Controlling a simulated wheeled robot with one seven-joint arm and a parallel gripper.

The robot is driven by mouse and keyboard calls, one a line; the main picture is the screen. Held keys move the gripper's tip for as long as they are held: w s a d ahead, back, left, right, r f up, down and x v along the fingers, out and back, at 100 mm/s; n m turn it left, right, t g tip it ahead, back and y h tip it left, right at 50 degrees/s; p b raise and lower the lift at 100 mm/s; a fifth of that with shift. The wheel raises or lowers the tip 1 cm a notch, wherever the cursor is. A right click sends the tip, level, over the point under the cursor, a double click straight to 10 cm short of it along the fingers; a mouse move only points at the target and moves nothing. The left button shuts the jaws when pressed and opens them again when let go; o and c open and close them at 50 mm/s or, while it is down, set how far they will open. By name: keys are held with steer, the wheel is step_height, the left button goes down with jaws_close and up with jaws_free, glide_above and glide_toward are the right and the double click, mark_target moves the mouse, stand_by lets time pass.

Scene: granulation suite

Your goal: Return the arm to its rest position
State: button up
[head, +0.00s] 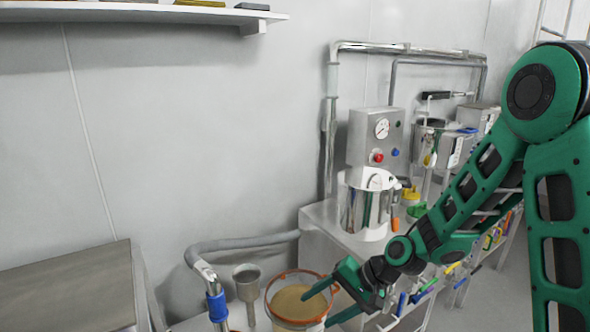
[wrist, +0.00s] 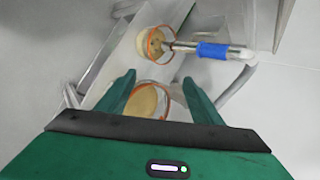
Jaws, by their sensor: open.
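My green arm reaches in from the right in the head view, bent down toward the lower middle. My gripper (head: 332,302) is open, its two fingers apart over the right side of a container with an orange rim and tan contents (head: 298,302). In the wrist view my gripper (wrist: 158,92) also shows open, with nothing held between the fingers. The orange-rimmed container shows between and below the fingers (wrist: 150,100). I cannot tell whether a finger touches its rim.
A steel pot (head: 367,205) and gauge box (head: 376,137) stand behind. A metal cabinet (head: 70,290) is at lower left. A wall shelf (head: 130,13) hangs above.

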steer(key=s+d+r+h, duration=0.2)
steer(key=s+d, duration=0.1)
steer(key=d, duration=0.4)
steer(key=s+d+r+h, duration=0.2)
steer(key=d+r, duration=0.1)
steer(key=d, duration=0.5)
steer(key=s+d+r+h, duration=0.2)
steer(key=s+d, duration=0.1)
steer(key=d, duration=0.4)
steer(key=s+d+r+g+h, duration=0.1)
steer(key=s+d+r, duration=0.2)
steer(key=s+d, duration=0.3)
steer(key=s+d+r+m+g+h, duration=0.1)
steer(key=s+d+r, duration=0.3)
steer(key=s, duration=0.9)
steer(key=shift+d+r, duration=0.2)
steer(key=shift+d, duration=0.75)
steer(key=shift+w, duration=0.2)
steer(key=shift+w+f, duration=0.25)
steer(key=shift+w, duration=0.25)
